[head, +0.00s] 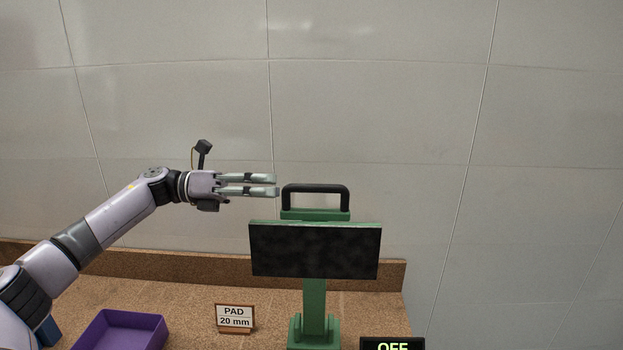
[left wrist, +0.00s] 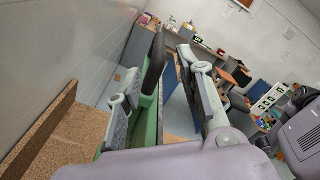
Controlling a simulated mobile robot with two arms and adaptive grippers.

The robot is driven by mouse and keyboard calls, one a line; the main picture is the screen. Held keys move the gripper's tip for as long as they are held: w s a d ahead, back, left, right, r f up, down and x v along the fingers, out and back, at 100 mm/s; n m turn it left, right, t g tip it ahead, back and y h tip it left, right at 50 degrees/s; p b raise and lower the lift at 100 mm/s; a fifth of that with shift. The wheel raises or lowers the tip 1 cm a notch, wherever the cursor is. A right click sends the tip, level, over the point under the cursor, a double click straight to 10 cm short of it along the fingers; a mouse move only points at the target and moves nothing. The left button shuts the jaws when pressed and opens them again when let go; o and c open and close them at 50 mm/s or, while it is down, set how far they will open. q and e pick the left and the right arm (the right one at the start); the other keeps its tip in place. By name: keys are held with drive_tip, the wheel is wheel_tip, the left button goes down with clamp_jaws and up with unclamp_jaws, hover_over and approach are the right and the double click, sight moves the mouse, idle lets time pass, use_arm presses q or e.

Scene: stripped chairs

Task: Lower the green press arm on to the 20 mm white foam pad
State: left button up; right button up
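The green press arm (head: 314,214) stands raised, with a black bar handle (head: 316,187) on top and a dark flat plate (head: 315,250) facing me. My left gripper (head: 277,186) is level at handle height, with its fingertips just left of the handle. In the left wrist view the two fingers (left wrist: 163,100) are spread apart, with the black handle (left wrist: 154,62) showing in the gap beyond them. I cannot tell whether they touch it; nothing looks gripped. The white foam pad is not visible in either view. My right gripper is not in view.
A small sign (head: 235,318) reading "PAD 20 mm" stands on the brown table (head: 185,296). A purple tray (head: 121,333) is at the front left. A display reading "OFF" (head: 392,346) is at the bottom right. A tiled wall (head: 400,120) rises behind.

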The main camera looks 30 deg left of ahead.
sight(295, 188)
use_arm(q)
drive_tip(key=p+x, duration=0.3)
drive_tip(key=x, duration=0.6)
drive_tip(key=shift+r+p, duration=0.15)
drive_tip(key=shift+p, duration=0.2)
drive_tip(key=shift+w+d, duration=0.15)
drive_tip(key=shift+w, duration=0.05)
drive_tip(key=shift+c, duration=0.2)
drive_tip(key=shift+c, duration=0.8)
clamp_jaws()
